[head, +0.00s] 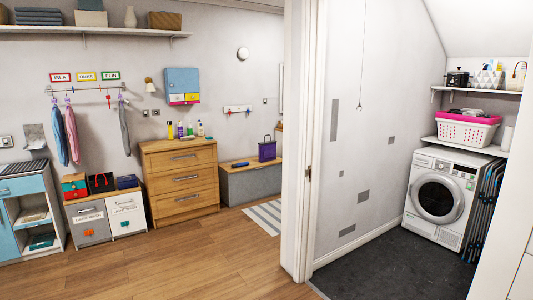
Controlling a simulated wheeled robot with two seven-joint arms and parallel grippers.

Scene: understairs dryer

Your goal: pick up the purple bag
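A small purple bag (267,151) with an upright handle stands on the wooden top of a low grey bench (252,185), in the middle of the head view by the back wall. It is left of the white door frame and looks upright. Neither of my grippers shows in the head view.
A wooden drawer chest (180,182) with several bottles on top stands left of the bench. A striped mat (264,216) lies before the bench. The wooden floor (170,265) is clear. A white door frame (297,140) separates the alcove with a washing machine (437,198).

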